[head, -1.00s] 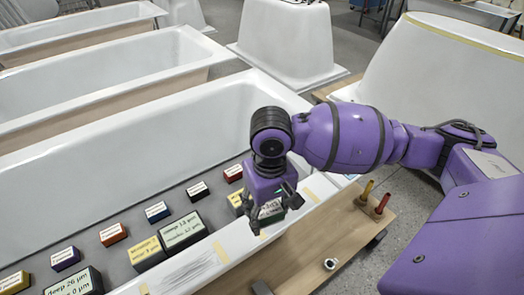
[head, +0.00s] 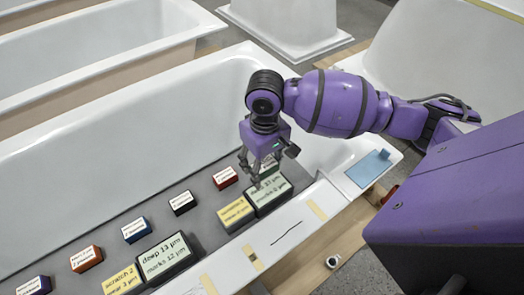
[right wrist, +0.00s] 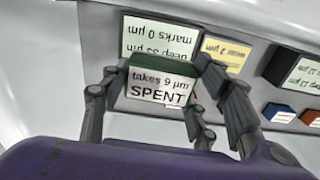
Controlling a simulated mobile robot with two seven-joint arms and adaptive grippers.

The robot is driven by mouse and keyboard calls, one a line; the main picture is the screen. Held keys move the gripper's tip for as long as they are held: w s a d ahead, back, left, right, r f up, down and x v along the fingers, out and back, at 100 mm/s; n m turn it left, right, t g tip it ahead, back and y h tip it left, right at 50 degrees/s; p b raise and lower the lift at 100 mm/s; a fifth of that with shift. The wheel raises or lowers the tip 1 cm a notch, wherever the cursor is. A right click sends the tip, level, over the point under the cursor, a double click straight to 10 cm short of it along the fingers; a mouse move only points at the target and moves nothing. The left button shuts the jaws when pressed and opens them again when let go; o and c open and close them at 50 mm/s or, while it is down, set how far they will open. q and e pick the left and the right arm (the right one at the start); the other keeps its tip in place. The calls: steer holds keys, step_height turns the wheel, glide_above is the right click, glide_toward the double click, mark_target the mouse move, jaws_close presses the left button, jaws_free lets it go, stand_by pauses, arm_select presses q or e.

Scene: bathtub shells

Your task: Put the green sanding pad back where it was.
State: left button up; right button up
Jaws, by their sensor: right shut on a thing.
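My right gripper (head: 265,172) is shut on the green sanding pad (right wrist: 142,68), which the right wrist view shows between its fingers. In the head view the pad (head: 269,168) is partly hidden by the fingers, beyond the pale sign block (head: 268,196) at the far end of the row. Whether the pad touches the grey mat (head: 207,208) I cannot tell. The red pad (head: 225,177) sits just left of the gripper. My left gripper is not in view.
A black pad (head: 181,203), a blue pad (head: 136,230) and an orange pad (head: 86,259) continue the row on the mat. A yellow sign block (head: 236,214) and another pale one (head: 166,256) stand nearer the tub's rim (head: 312,222). A light blue sheet (head: 368,170) lies at the right.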

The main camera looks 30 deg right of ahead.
steer(key=w+d+f, duration=0.2)
steer(key=w+f, duration=0.1)
steer(key=w+d+f+b, duration=0.1)
steer(key=w+d+f, duration=0.1)
steer(key=w, duration=0.2)
steer(key=w+d+f+b, duration=0.1)
steer(key=w+f, duration=0.2)
steer(key=w, duration=0.1)
steer(key=shift+w+d+f, duration=0.1)
steer(key=shift+d+f, duration=0.25)
steer(key=shift+d, duration=0.05)
steer(key=shift+w+d+f, duration=0.2)
steer(key=shift+w+f, duration=0.15)
steer(key=f, duration=0.3)
steer(key=shift+w+d+f+b, duration=0.1)
steer(key=shift+w+f+b, duration=0.15)
steer(key=shift+b, duration=0.15)
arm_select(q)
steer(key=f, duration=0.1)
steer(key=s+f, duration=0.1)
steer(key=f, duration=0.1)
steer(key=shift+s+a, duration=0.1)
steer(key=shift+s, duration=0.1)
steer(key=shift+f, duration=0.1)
